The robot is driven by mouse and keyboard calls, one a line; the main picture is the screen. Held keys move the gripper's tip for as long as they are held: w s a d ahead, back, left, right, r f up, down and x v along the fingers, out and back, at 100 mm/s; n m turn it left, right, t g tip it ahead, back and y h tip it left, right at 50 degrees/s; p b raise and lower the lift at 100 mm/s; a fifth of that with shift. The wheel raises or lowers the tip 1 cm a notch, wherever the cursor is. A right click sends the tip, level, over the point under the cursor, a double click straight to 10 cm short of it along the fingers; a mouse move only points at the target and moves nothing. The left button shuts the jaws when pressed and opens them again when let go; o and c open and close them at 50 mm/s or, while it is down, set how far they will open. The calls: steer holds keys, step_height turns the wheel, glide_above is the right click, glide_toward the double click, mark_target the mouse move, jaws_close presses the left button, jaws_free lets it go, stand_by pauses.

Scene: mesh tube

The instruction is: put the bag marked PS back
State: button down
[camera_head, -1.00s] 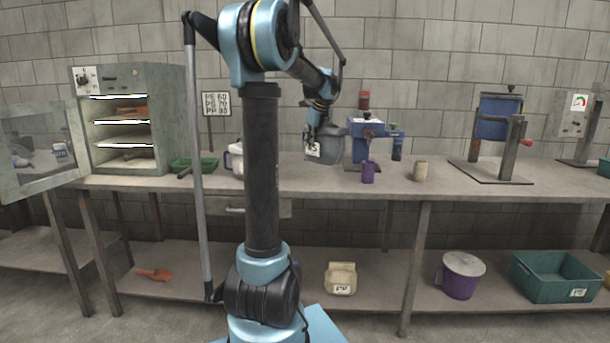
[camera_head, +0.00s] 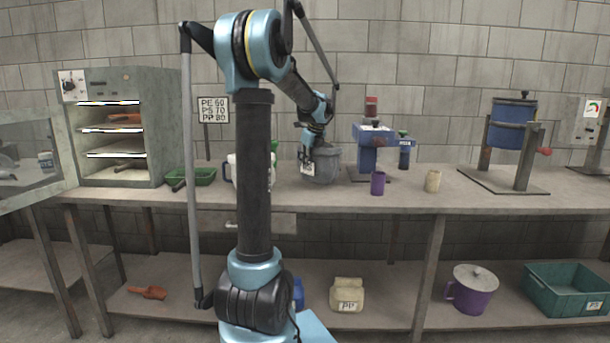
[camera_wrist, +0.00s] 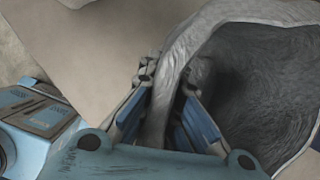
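A grey open-topped bag (camera_head: 325,166) is upright over the bench, left of the blue press. It has a white label (camera_head: 308,169) that is too small to read for sure. My gripper (camera_head: 308,155) is at the left side of its rim. In the wrist view, the bag's rim (camera_wrist: 158,122) runs between the two fingers of my gripper (camera_wrist: 167,84), which are shut on it. The bag's dark inside shows to the right. I cannot tell whether its base touches the bench.
A sign (camera_head: 213,110) lists PE, PS and PP with numbers. The bench (camera_head: 340,200) also bears an open-doored oven (camera_head: 160,135), a green tray (camera_head: 204,176), a white jug, a blue press (camera_head: 372,140), and a purple cup (camera_head: 378,184). A beige PP bag (camera_head: 347,294) stands on the lower shelf.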

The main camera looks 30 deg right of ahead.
steer(key=shift+a+f, duration=0.1)
steer(key=shift+f, duration=1.95)
steer(key=c, duration=1.8)
jaws_free()
steer(key=shift+s, duration=0.1)
steer(key=v, duration=1.2)
